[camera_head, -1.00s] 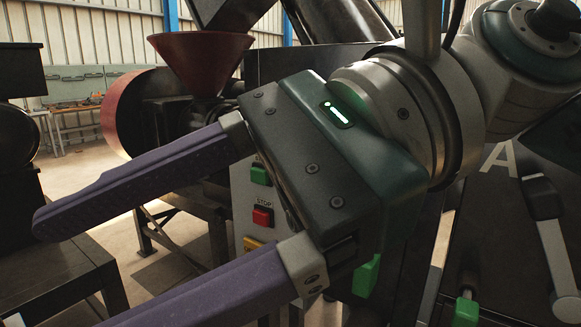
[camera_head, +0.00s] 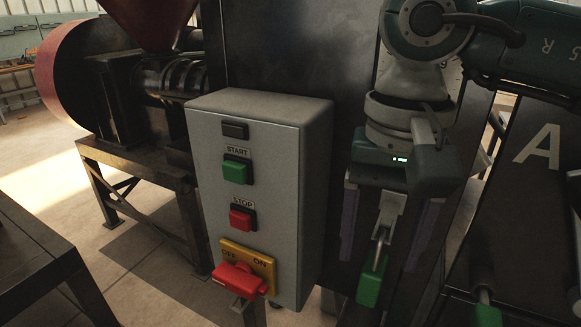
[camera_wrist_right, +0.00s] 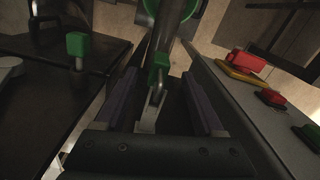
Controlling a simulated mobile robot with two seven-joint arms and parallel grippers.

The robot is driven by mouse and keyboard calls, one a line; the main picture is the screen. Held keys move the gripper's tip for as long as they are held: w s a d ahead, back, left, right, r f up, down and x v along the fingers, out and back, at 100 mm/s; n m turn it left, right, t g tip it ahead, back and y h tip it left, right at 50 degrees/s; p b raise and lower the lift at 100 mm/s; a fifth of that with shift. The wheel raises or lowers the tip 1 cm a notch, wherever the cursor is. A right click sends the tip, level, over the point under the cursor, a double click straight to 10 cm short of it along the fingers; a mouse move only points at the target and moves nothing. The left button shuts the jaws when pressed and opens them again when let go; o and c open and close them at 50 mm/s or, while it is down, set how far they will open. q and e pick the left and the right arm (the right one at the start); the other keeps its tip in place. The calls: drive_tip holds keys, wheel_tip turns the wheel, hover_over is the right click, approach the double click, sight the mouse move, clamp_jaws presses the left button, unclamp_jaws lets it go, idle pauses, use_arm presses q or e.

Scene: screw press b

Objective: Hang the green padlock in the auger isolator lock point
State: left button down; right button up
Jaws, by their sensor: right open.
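A green block with a silver shackle-like part (camera_head: 372,282), apparently the green padlock, hangs right of the grey control box. It also shows in the right wrist view (camera_wrist_right: 158,62). My right gripper (camera_head: 379,263) points down with its purple fingers apart, one on each side of the silver part. I cannot tell whether a finger touches it. The isolator's red handle (camera_head: 238,279) sits on a yellow OFF/ON plate (camera_head: 262,268) low on the box front. I cannot make out its lock point clearly. My left gripper is out of view.
The grey control box (camera_head: 315,190) stands close left of my right gripper, with a green START button (camera_head: 235,172) and red STOP button (camera_head: 241,218). A second green block (camera_head: 487,316) is on a metal post at lower right. A dark table (camera_head: 30,250) is at left.

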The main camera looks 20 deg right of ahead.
sight(374, 269)
drive_tip(key=shift+f, duration=1.85)
clamp_jaws()
drive_tip(key=shift+c, duration=0.3)
unclamp_jaws()
